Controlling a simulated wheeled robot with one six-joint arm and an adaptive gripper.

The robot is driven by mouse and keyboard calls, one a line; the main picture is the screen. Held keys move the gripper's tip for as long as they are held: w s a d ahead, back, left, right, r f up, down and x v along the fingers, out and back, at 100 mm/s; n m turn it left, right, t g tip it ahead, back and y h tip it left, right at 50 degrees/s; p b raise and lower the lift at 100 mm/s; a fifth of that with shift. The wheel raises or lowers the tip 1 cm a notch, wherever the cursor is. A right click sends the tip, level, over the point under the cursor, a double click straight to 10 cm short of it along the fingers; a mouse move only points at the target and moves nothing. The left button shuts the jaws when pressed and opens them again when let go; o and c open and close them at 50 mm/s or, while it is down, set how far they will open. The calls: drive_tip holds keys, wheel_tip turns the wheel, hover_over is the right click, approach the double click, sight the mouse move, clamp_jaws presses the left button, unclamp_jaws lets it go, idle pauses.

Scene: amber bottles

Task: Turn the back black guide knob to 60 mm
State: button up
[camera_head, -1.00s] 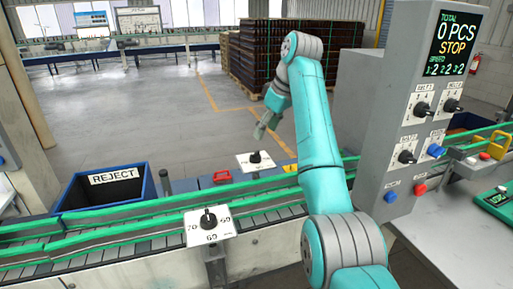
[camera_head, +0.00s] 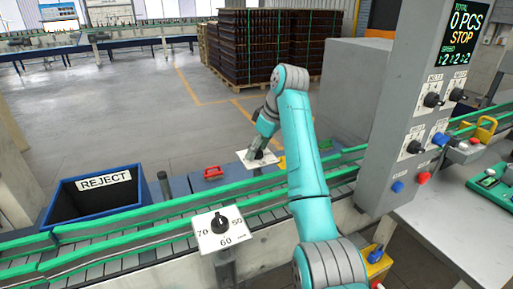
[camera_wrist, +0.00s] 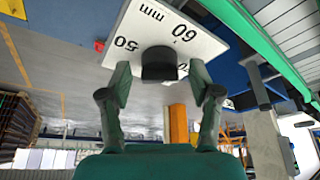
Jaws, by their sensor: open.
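The back black guide knob (camera_wrist: 159,63) sits on a white plate (camera_wrist: 190,40) marked 60, 50 and mm, upside down in the wrist view. Another marking on the plate is partly hidden. My gripper (camera_wrist: 160,70) is open, with one fingertip on each side of the knob; I cannot tell whether they touch it. In the head view my gripper (camera_head: 259,147) is down at the back plate (camera_head: 246,157) and largely hides the knob. Which number the back knob points at is not clear.
A front black knob (camera_head: 219,223) on a white 70-60-50 plate (camera_head: 207,241) stands on the near side of the conveyor (camera_head: 170,241). Green rails (camera_head: 115,220) run along it. The blue reject bin (camera_head: 50,217) is left; the grey control box (camera_head: 405,110) is right of my arm.

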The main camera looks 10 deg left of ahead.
drive_tip(key=c, duration=1.1)
drive_tip(key=shift+n+g, duration=0.6)
drive_tip(key=shift+n, duration=0.9)
drive_tip(key=shift+c, duration=0.2)
drive_tip(key=o, duration=1.1)
drive_tip(key=shift+o, duration=0.2)
